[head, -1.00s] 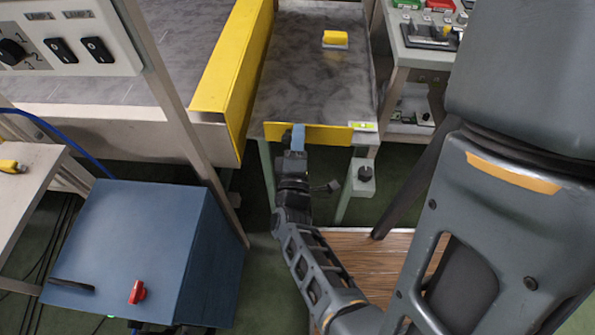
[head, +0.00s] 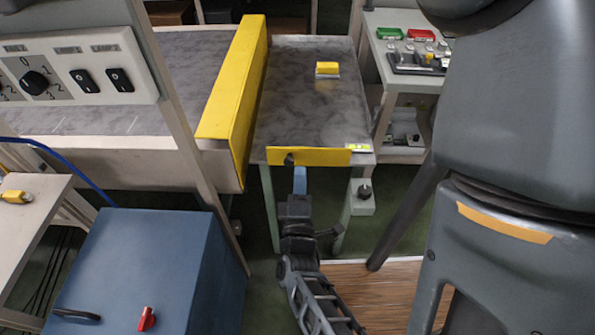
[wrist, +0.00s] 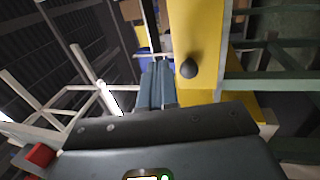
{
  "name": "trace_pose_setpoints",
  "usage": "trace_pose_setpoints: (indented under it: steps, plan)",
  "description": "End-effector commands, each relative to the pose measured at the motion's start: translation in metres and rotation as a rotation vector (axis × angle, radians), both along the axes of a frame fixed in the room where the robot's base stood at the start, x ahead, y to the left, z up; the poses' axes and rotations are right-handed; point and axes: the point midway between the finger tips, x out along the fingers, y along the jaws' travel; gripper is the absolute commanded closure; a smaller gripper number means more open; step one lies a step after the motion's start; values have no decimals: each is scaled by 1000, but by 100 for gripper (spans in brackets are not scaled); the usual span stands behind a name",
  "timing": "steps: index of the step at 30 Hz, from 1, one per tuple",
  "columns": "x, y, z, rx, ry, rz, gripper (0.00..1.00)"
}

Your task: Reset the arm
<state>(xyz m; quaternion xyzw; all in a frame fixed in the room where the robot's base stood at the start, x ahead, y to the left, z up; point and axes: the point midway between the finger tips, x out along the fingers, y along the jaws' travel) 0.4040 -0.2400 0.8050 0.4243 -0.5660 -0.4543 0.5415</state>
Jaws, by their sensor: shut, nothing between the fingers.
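My gripper (head: 300,180) is low in the middle of the head view, just in front of the short yellow end plate (head: 322,156) of the grey table. Its blue-grey fingers are together with nothing between them. In the wrist view the closed fingers (wrist: 158,85) point up the picture, beside a yellow panel (wrist: 208,40) with a dark round knob (wrist: 189,68). The knob also shows at the left of the end plate in the head view (head: 289,160). Whether the fingers touch the plate I cannot tell.
A grey table (head: 300,90) bears a yellow block (head: 327,68). A long yellow guard (head: 235,95) separates it from the conveyor (head: 190,70). A blue cabinet (head: 140,260) stands at lower left, under a switch panel (head: 80,75). A side bench (head: 410,80) stands at right.

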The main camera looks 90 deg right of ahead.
Motion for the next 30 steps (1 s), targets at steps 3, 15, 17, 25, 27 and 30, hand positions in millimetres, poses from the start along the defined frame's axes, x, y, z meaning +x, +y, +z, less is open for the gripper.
trace_pose_setpoints:
  steps: [3,15,17,25,27,30]
  plan:
    - [1,20,-3,6,0,1,100]
    - [4,71,-1,3,1,0,100]
    - [4,74,-1,2,0,0,100]
    - [5,75,0,2,-2,4,100]
    - [9,74,-1,2,-24,27,100]
    - [24,73,-1,7,-112,121,100]
